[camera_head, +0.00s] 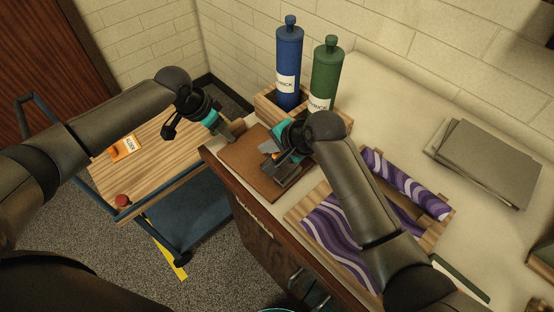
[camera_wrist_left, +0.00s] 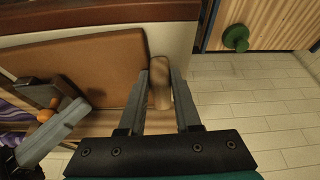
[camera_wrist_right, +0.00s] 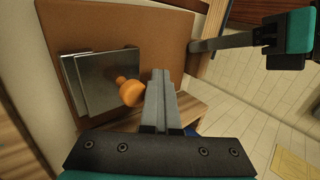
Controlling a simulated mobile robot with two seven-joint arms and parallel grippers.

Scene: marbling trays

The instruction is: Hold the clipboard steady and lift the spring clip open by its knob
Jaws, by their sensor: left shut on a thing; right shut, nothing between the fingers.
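The brown clipboard (camera_head: 229,160) lies on the counter near its front left edge. It carries a grey metal spring clip (camera_wrist_right: 100,85) with an orange knob (camera_wrist_right: 130,92). My left gripper (camera_wrist_left: 159,85) is shut on a short, rounded wooden piece (camera_wrist_left: 160,68) at the clipboard's edge; it also shows in the right wrist view. My right gripper (camera_wrist_right: 157,75) is shut and empty, its fingertips right beside the knob. Whether they touch it I cannot tell. In the head view my right gripper (camera_head: 272,152) partly hides the clip. The clip looks flat against the board.
A wooden crate (camera_head: 268,107) with a blue bottle (camera_head: 288,60) and a green bottle (camera_head: 325,75) stands behind. A purple marbled tray (camera_head: 300,218) is at right, with grey slabs (camera_head: 485,160) beyond. A wheeled cart (camera_head: 155,150) stands left, beyond a gap.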

